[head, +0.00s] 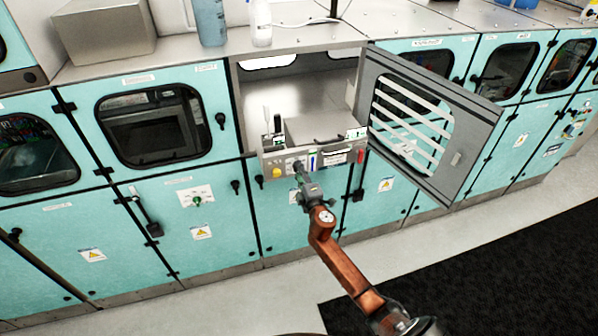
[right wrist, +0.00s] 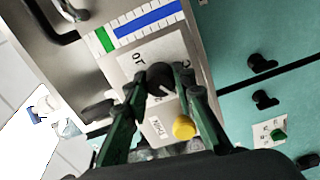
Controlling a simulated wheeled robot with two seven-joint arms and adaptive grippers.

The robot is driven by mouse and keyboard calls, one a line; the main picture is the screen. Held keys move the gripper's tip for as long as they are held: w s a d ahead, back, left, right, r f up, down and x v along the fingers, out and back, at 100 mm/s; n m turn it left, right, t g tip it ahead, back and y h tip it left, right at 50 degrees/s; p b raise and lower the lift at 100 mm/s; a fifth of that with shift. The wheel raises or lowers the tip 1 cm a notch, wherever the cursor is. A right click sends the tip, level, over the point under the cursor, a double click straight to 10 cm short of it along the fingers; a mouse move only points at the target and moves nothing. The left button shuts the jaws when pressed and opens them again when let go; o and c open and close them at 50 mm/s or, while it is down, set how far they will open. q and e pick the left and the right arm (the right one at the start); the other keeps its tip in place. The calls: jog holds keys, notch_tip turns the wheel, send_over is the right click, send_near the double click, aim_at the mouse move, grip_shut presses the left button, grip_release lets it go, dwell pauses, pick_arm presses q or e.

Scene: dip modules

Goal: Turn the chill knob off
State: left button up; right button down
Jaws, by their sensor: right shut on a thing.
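The chill knob (right wrist: 159,76) is a round black dial on a pale label plate in the right wrist view. Its white mark points toward the lower right of that picture, and I cannot tell which setting that is. My right gripper (right wrist: 160,82) has its green fingers on either side of the knob and is shut on it. In the head view my right gripper (head: 299,170) reaches the front control panel (head: 335,158) and hides most of the knob. My left gripper is not in view.
A yellow button (right wrist: 184,127) sits beside the knob. A red switch (head: 361,156) is at the panel's right end. The open grey door (head: 483,130) stands to the right. Closed teal cabinets (head: 85,225) line the wall. The floor in front is clear.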

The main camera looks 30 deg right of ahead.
jog(key=shift+a+f, duration=0.1)
jog(key=c, duration=1.6)
grip_release()
jog(key=v, duration=1.2)
